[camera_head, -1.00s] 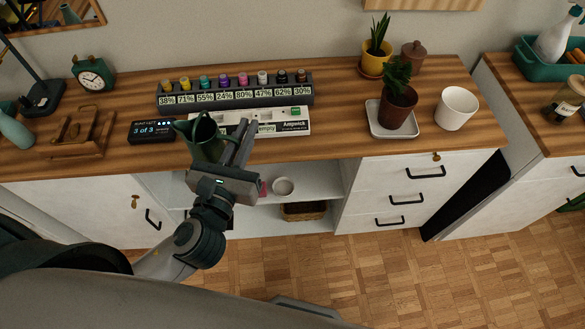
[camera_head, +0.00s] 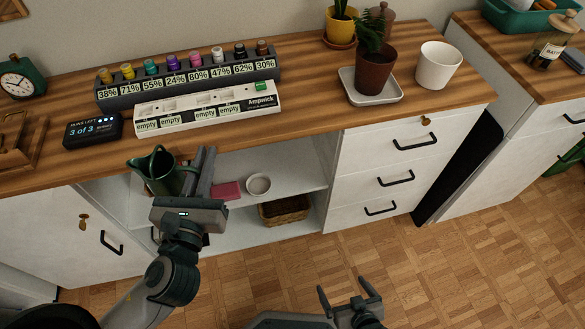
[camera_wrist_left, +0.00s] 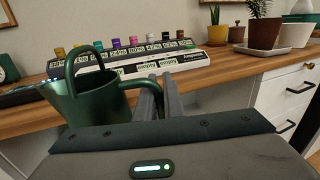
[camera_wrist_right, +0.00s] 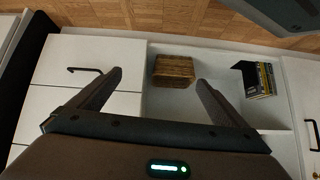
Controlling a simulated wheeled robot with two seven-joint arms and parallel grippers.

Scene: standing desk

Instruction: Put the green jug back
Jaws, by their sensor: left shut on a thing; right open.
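The green jug (camera_head: 158,171) is held by my left gripper (camera_head: 201,172), in front of the desk's front edge and level with the upper part of the open shelf bay. In the left wrist view the jug (camera_wrist_left: 95,100) is upright with its spout to the left, and the gripper (camera_wrist_left: 158,100) is shut on its side handle. My right gripper (camera_head: 349,296) is open and empty, low over the floor in front of the drawers. In the right wrist view its fingers (camera_wrist_right: 160,92) are spread with nothing between them.
The open bay holds a small white bowl (camera_head: 258,184), a pink item (camera_head: 226,191) and a wicker basket (camera_head: 284,210). On the desktop stand a labelled bottle rack (camera_head: 190,82), a white empty-slot tray (camera_head: 208,108), a display box (camera_head: 93,130), a potted plant (camera_head: 375,72) and a white pot (camera_head: 438,65).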

